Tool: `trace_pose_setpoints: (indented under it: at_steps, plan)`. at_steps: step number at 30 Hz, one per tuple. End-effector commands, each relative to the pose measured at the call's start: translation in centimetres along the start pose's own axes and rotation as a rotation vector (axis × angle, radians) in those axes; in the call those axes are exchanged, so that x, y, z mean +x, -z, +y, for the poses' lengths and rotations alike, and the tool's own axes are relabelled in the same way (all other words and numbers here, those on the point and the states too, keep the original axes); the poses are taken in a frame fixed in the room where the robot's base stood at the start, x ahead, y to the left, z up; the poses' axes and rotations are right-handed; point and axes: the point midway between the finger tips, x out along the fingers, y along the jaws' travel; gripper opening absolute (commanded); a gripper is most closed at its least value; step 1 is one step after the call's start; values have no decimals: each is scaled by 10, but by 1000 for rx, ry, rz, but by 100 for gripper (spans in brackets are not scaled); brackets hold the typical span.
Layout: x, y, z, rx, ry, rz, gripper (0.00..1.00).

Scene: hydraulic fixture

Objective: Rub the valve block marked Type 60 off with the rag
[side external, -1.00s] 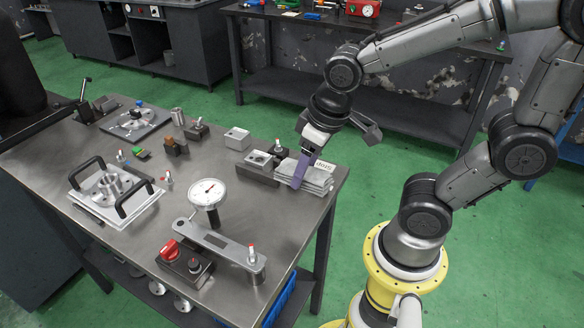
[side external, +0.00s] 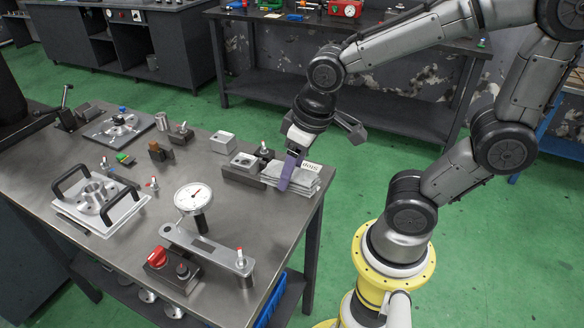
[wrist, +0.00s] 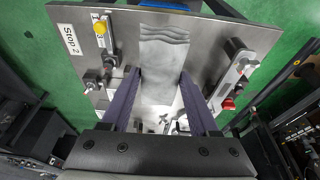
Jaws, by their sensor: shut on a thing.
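The grey rag (side external: 309,181) lies as a folded, layered stack at the right corner of the metal workbench. My gripper (side external: 284,187) points down at the stack's left part, its purple finger against it. In the wrist view the wavy grey rag (wrist: 163,52) lies between the two purple fingers of my gripper (wrist: 161,74), which are shut on it. Left of the rag is a grey block with a round opening (side external: 243,160) on a dark base, and behind that a pale grey block (side external: 222,142). No Type 60 marking is readable, so I cannot tell which is the valve block.
A label reading "Stop 2" (wrist: 69,39) is beside the rag. Bare metal is free around the bench's middle.

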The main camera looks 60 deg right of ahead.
Motion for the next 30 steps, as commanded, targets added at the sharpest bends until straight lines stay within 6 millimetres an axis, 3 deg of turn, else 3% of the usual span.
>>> trace_pose_setpoints:
  at_steps: [5, 11, 16, 21, 25, 30]
  plan:
    - [-2, 5, -1, -50, 15, 2, 0]
    - [-10, 59, 1, -145, 42, -2, 0]
    - [1, 111, 27, -145, 42, -4, 0]
    - [22, 146, 65, -91, 27, -5, 0]
    - [38, 154, 90, -31, 10, -3, 0]
    - [48, 149, 102, 1, 1, 0, 0]
